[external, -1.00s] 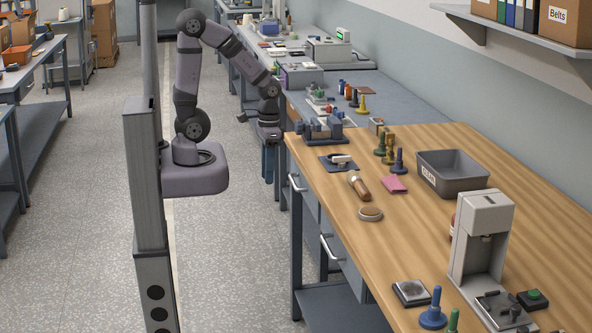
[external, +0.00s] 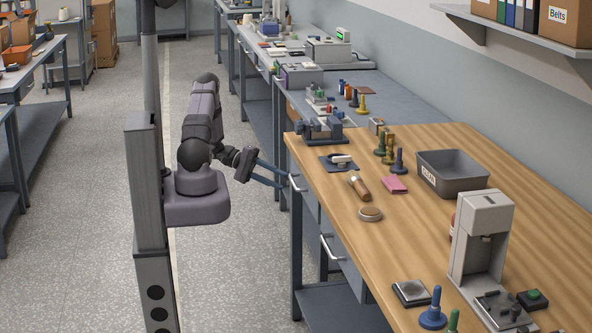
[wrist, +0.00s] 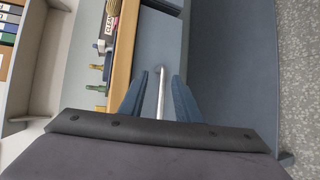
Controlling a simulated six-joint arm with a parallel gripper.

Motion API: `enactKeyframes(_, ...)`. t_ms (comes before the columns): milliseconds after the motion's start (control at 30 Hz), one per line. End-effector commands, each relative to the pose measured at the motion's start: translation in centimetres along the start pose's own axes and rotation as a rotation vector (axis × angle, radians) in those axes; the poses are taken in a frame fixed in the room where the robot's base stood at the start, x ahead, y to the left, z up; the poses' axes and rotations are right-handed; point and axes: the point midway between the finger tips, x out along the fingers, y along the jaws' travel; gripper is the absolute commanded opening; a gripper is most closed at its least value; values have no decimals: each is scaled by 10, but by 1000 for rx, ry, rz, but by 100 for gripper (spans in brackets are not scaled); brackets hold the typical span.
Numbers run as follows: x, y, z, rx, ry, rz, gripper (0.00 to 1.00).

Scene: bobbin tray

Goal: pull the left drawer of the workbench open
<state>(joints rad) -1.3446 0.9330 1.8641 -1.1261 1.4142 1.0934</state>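The wooden-topped workbench (external: 420,240) has two grey drawers along its near-left side, each with a pale bar handle. The left drawer (external: 309,205) is the farther one in the external view; its front looks flush with the bench. Its handle (external: 296,183) shows in the wrist view (wrist: 161,92) as a pale bar between my fingers. My gripper (external: 283,176) reaches to this handle from the left. In the wrist view its two blue fingers (wrist: 160,77) stand apart, one on each side of the handle, with gaps. Contact with it is not visible.
The second drawer's handle (external: 331,249) is nearer the camera. A grey bin (external: 452,180), a pink cloth (external: 394,184), a brush (external: 358,186) and several bobbins stand on the top. The floor (external: 235,275) before the bench is clear.

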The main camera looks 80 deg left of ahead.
Motion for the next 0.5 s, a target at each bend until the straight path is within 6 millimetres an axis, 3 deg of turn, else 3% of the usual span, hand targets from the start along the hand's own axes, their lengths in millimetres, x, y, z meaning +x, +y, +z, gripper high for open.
enactKeyframes(33,-11,-10,-12,1,54,40,30)
enactKeyframes(200,-35,-21,-32,22,162,114,30)
enactKeyframes(500,-34,-20,-36,29,180,127,30)
